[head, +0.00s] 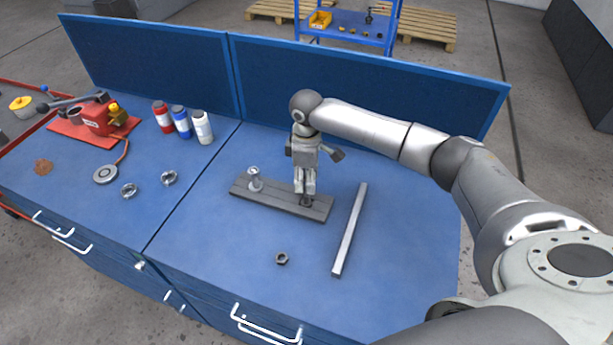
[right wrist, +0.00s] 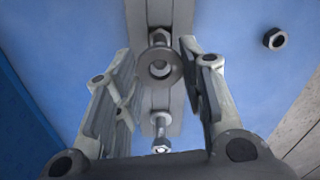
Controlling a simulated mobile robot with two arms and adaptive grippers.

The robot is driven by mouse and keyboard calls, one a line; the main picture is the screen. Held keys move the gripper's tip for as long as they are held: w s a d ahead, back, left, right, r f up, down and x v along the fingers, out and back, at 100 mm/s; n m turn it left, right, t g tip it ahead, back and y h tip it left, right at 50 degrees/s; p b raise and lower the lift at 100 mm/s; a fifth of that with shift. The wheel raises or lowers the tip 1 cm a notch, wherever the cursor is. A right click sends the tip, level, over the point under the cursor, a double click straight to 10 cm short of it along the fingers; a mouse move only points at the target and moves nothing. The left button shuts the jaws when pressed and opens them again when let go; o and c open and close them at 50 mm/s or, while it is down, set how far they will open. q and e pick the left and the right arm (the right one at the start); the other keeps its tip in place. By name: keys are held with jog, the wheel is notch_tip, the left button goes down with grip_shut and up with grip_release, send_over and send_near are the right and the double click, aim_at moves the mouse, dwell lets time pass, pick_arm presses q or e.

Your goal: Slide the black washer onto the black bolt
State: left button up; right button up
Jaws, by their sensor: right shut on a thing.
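My right gripper (head: 306,192) points down over the right end of a grey board (head: 276,201) on the blue bench. In the right wrist view its fingers (right wrist: 160,75) are shut on the dark washer (right wrist: 143,68). A dark bolt (right wrist: 160,37) stands on the board just beyond the washer and partly overlaps it; I cannot tell whether the washer is around its tip. In the head view the fingertips hide most of this spot. A silver bolt (head: 254,180) stands upright at the board's left end and also shows in the wrist view (right wrist: 160,130). My left gripper is out of view.
A dark nut (head: 281,258) lies in front of the board. A grey bar (head: 349,230) lies to the right. Two metal rings (head: 129,190), bottles (head: 181,122) and a red device (head: 98,118) are on the left. Blue panels (head: 330,95) stand behind. The front bench area is mostly clear.

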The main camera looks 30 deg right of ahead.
jog(key=shift+p, duration=0.45)
dwell(0.3)
jog(key=shift+f+p, duration=0.3)
jog(key=shift+f, duration=0.45)
dwell(1.1)
jog(key=o, duration=1.1)
notch_tip(320, 180, up, 12)
jog(key=shift+r, duration=0.1)
